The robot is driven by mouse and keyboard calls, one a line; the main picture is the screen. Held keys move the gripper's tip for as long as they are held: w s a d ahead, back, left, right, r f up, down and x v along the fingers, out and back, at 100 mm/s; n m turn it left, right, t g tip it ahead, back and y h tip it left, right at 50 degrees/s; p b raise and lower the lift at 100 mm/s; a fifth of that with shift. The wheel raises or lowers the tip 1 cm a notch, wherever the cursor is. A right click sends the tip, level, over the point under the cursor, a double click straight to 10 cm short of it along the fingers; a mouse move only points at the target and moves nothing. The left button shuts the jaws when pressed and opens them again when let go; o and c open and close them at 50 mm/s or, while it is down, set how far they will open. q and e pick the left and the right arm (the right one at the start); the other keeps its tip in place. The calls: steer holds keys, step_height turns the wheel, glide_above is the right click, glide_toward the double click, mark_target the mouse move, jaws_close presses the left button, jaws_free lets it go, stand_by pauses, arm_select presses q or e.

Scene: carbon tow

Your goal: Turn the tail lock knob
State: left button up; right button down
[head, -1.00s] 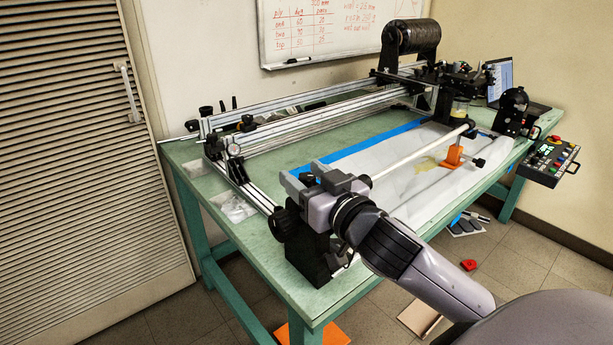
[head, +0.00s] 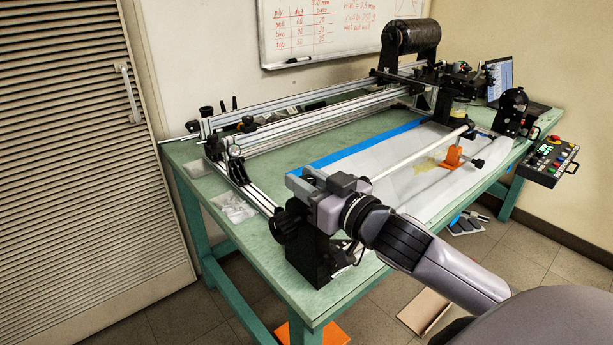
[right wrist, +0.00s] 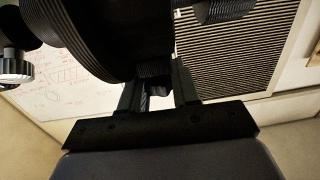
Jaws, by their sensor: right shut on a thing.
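The black tailstock (head: 312,255) stands at the near corner of the bench. A round black handwheel (head: 284,226) is on its left side. My right gripper (head: 306,184) is at the top of the tailstock, with its fingers pointing left. In the right wrist view its two fingers (right wrist: 158,92) are closed around a small dark part below a large ribbed black disc (right wrist: 95,38). I take this part to be the tail lock knob; it is mostly hidden by the fingers. My left gripper is not in view.
A pale rod (head: 418,156) runs from the tailstock toward the far end. An orange support (head: 452,158) stands under it on white sheeting. A rail frame (head: 300,110) lies behind. A control box (head: 550,162) is at the right edge. Clear plastic trays (head: 232,208) lie left.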

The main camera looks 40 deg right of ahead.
steer(key=n+y+p, duration=0.1)
steer(key=y, duration=0.1)
steer(key=n+g+y+p, duration=0.1)
steer(key=n+y, duration=0.1)
steer(key=shift+w+d+r+y, duration=0.1)
steer(key=shift+d+r+y, duration=0.05)
steer(key=shift+r+y, duration=0.2)
steer(key=shift+r+n+g+y+p, duration=0.15)
steer(key=shift+n+g+y+p, duration=0.65)
steer(key=shift+n+g+y, duration=1.05)
steer(key=shift+n+g+y+p, duration=0.6)
steer(key=shift+n+g+y, duration=0.7)
steer(key=shift+y, duration=0.6)
steer(key=shift+w+n+g+y, duration=0.1)
steer(key=shift+n+g+y, duration=0.7)
steer(key=shift+n+g, duration=0.3)
steer(key=shift+n+g+y, duration=0.8)
steer(key=shift+n+g, duration=0.35)
steer(key=shift+g, duration=0.6)
steer(key=shift+n+g, duration=0.3)
steer(key=shift+g, duration=0.1)
steer(key=c, duration=1.1)
jaws_free()
steer(key=shift+o, duration=1.4)
steer(key=shift+f, duration=0.25)
